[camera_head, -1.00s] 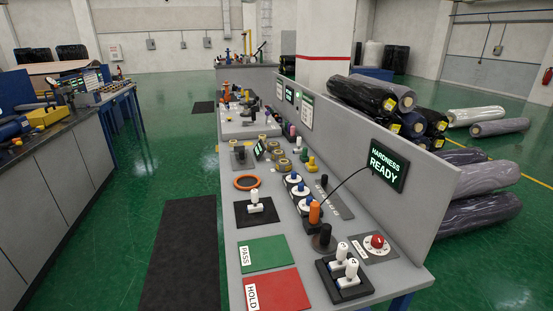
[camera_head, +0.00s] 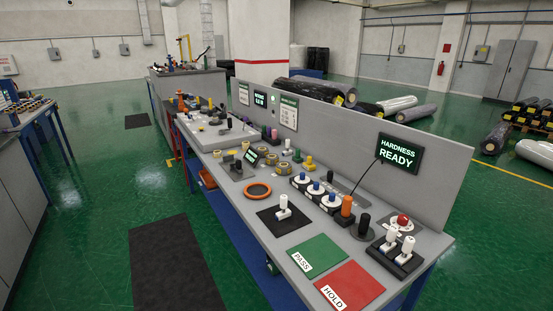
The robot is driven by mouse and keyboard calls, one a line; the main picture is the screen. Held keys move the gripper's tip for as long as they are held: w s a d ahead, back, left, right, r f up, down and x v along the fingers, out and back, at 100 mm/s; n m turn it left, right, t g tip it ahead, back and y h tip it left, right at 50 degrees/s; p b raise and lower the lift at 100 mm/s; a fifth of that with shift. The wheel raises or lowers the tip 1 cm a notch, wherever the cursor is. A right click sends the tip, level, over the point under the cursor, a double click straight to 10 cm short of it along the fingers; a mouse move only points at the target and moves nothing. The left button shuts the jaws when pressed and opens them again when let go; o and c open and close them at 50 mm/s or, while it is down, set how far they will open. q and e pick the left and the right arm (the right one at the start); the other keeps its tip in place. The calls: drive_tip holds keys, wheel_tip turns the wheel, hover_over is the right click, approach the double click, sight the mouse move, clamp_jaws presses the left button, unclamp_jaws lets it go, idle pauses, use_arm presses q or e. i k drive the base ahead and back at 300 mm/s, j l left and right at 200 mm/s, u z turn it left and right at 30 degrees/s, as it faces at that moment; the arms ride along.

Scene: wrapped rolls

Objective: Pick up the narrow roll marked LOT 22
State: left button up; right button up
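Several wrapped rolls show in the head view, but I cannot read LOT 22 on any of them. Black-wrapped rolls (camera_head: 320,90) lie behind the bench's upright panel, partly hidden by it. A white-wrapped roll (camera_head: 396,104) and a grey roll (camera_head: 416,113) lie on the floor to their right. At the right edge, a stack of dark rolls with yellow labels (camera_head: 530,112) rests on a pallet. A dark roll (camera_head: 496,136) and a white roll (camera_head: 538,152) lie in front of it. Neither gripper is in view.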

sight(272, 159)
drive_tip(key=i+j+z, duration=0.2)
drive_tip(key=i+j, duration=0.15)
drive_tip(key=j, duration=0.15)
drive_tip(key=i+j+z, duration=0.2)
drive_tip(key=j, duration=0.35)
drive_tip(key=i+j+z, duration=0.2)
drive_tip(key=i+j, duration=0.15)
drive_tip(key=j, duration=0.25)
drive_tip(key=i+j+z, duration=0.15)
drive_tip(key=j, duration=0.45)
drive_tip(key=i+j+z, duration=0.2)
drive_tip(key=j, duration=0.45)
drive_tip(key=i+j+z, duration=0.2)
drive_tip(key=j, duration=0.5)
drive_tip(key=j+z, duration=0.2)
drive_tip(key=j, duration=0.45)
drive_tip(key=i+j+z, duration=0.2)
drive_tip(key=j, duration=0.5)
drive_tip(key=k, duration=0.1)
